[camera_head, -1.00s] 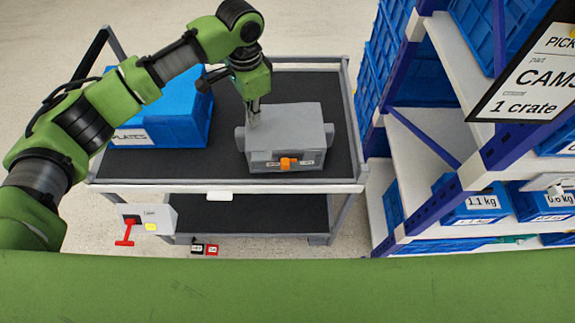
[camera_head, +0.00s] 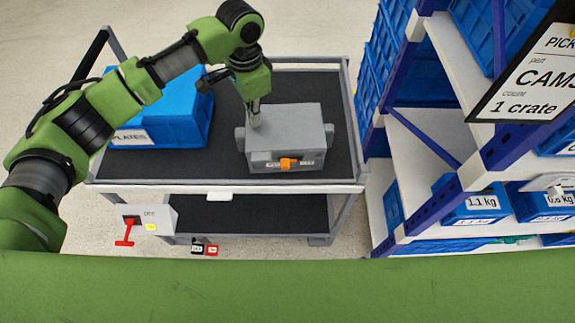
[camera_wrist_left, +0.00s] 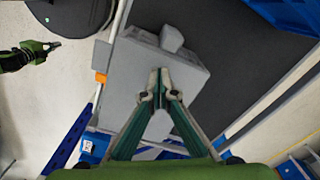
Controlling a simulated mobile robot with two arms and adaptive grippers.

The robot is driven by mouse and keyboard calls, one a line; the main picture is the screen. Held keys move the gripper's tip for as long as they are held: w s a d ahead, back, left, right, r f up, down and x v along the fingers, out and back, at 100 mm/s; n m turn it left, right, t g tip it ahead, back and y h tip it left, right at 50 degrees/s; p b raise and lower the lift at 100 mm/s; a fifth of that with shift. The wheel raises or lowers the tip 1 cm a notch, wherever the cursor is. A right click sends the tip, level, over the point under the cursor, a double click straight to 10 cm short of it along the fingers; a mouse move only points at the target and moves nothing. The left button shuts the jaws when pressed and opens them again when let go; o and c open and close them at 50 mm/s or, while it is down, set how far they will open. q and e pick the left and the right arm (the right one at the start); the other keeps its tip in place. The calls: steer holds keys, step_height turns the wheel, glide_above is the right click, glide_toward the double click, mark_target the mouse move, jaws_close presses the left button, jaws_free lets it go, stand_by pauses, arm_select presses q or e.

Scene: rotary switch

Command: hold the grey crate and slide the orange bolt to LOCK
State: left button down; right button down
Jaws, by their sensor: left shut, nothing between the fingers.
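The grey crate (camera_head: 300,125) stands on the top deck of a cart, and also shows in the left wrist view (camera_wrist_left: 125,80). The orange bolt (camera_head: 287,163) sits on its front face between two small labels too small to read; it also shows in the left wrist view (camera_wrist_left: 101,77). My left gripper (camera_head: 255,123) is shut and empty, its tips at the crate's left part; contact is unclear. In the left wrist view its fingertips (camera_wrist_left: 160,84) meet over the crate. My right gripper (camera_wrist_left: 56,45) is away from the crate, left of it in that view; its jaws are too small to judge.
A blue bin (camera_head: 165,118) stands left of the crate on the cart (camera_head: 225,172). A grey box with a red lever (camera_head: 125,232) is at the cart's front left. A shelf rack (camera_head: 440,160) with blue bins stands close on the right. Dark deck is bare between bin and crate.

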arm_select(q)
steer(key=shift+f, duration=0.25)
steer(key=shift+f, duration=0.35)
steer(key=shift+f, duration=0.1)
steer(key=shift+s+f, duration=0.1)
steer(key=shift+f, duration=0.1)
stand_by(0.6)
